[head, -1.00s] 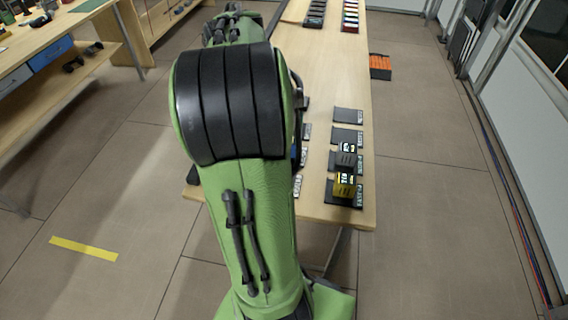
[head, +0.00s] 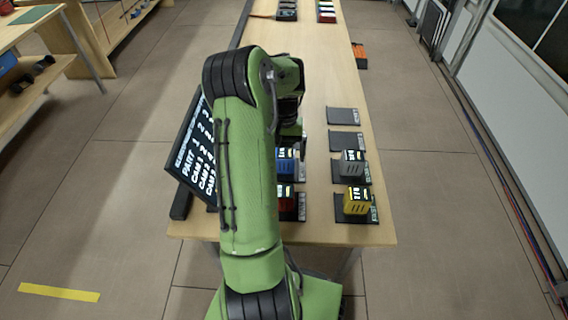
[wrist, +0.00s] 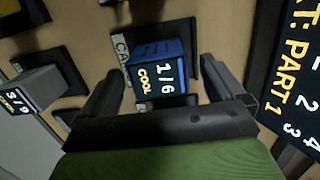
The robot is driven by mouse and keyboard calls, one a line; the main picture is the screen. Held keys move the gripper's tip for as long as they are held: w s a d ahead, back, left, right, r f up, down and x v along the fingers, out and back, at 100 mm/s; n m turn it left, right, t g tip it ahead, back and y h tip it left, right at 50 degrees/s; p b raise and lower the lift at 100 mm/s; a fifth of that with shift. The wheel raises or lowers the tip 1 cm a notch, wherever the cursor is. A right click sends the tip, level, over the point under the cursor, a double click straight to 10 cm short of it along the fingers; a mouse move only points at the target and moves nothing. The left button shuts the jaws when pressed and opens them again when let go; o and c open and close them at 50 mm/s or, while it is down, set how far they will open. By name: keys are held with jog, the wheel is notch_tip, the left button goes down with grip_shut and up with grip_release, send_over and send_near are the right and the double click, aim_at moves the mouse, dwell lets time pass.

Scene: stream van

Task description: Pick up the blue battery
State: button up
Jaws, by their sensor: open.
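The blue battery (head: 287,162) sits on a dark pad on the wooden table, just right of my green arm in the head view. In the wrist view the blue battery (wrist: 156,66) stands on its black pad (wrist: 186,36), with a label reading "1/6 COOL" facing the camera. My gripper (wrist: 165,90) is open, its two dark fingers on either side of the battery's near end. I cannot tell whether either finger touches it. In the head view my arm hides much of the gripper.
A grey battery (head: 352,163), a yellow battery (head: 356,201) and a red battery (head: 286,203) stand nearby on pads. Two empty pads (head: 343,116) lie farther back. A black board with white writing (head: 190,150) leans left of my arm. The table's middle is clear.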

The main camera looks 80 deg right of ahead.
aim_at(284, 153)
jog(key=f, duration=0.3)
jog(key=shift+s+a+f+b, duration=0.1)
jog(key=shift+a+b, duration=0.1)
jog(key=shift+b, duration=0.1)
jog(key=shift+c, duration=0.3)
jog(key=c, duration=1.2)
